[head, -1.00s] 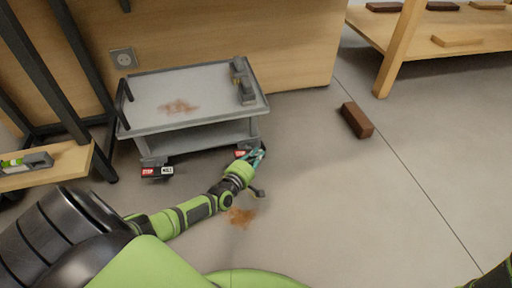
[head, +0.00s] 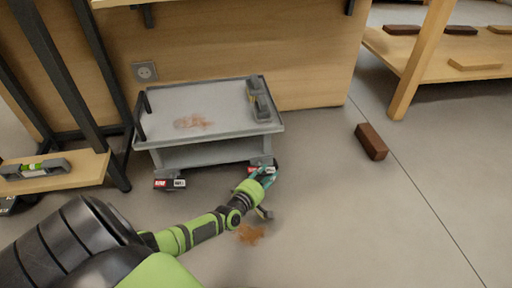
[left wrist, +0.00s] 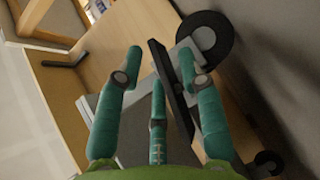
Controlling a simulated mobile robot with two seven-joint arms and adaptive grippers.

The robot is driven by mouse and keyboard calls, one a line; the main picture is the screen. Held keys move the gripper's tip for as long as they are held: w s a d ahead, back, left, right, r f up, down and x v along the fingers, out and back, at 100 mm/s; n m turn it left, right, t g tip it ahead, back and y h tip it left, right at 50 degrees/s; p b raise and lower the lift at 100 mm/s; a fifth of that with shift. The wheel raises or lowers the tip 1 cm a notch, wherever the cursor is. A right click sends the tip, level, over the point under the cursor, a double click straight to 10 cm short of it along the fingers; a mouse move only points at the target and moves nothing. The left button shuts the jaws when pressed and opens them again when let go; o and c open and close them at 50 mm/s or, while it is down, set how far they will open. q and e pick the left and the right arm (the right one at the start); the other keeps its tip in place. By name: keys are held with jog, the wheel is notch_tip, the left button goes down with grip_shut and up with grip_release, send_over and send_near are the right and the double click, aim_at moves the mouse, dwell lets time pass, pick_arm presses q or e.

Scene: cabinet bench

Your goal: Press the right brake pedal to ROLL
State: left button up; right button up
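The grey cart (head: 205,95) stands on the floor by the wooden cabinet, with a brake pedal at each front wheel. The right brake pedal (head: 258,170) shows a red label and is partly covered by my left gripper (head: 266,177). The left brake pedal (head: 168,184) shows red and white labels. In the left wrist view, the teal fingers of my left gripper (left wrist: 158,65) are spread apart with nothing held. The dark pedal plate (left wrist: 168,80) lies close to the fingers, beside a wheel (left wrist: 205,40); contact cannot be told. My right gripper is out of view.
A dark brown block (head: 371,142) lies on the floor to the right. A wooden shelf (head: 55,165) with a level on it stands at left. A rusty stain (head: 250,233) marks the floor near my left wrist. The floor right of the cart is mostly clear.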

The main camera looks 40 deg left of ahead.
pick_arm(q)
jog(key=s+r, duration=0.1)
jog(key=s, duration=0.9)
jog(key=shift+s+d+r, duration=0.25)
jog(key=shift+d+r, duration=0.1)
jog(key=shift+d, duration=0.1)
